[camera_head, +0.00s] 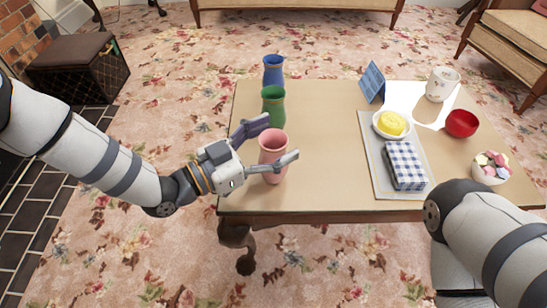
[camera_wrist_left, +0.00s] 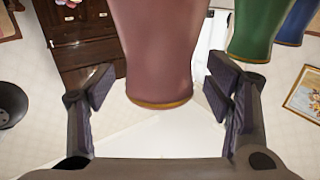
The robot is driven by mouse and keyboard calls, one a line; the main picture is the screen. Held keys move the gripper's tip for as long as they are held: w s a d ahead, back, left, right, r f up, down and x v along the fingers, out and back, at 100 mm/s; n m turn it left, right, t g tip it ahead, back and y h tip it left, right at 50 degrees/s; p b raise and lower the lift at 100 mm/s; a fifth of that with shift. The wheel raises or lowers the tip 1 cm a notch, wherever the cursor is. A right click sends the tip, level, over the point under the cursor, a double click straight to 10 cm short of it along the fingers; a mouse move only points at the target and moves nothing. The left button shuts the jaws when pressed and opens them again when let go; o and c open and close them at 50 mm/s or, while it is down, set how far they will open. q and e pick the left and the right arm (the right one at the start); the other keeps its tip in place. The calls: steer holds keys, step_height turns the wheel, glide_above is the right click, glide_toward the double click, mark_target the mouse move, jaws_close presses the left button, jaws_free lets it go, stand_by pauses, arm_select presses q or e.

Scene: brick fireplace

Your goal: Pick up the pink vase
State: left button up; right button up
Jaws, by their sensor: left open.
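The pink vase (camera_head: 272,150) stands upright near the left front part of the table. My left gripper (camera_head: 272,143) is open, with one finger on the far side of the vase and one across its near side. In the left wrist view, the vase (camera_wrist_left: 158,50) hangs into the space between the two open fingers (camera_wrist_left: 160,100), with a visible gap on both sides. My right gripper is out of view; only my right arm shows at the lower right.
A green vase (camera_head: 273,106) and a blue vase (camera_head: 273,72) stand in a row behind the pink one. A tray (camera_head: 380,183) with a checkered cloth (camera_head: 404,165) and a yellow item in a bowl lies to the right. The tabletop (camera_head: 325,150) between is clear.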

arm_select(q)
jaws_close()
steer(key=shift+r, duration=0.1)
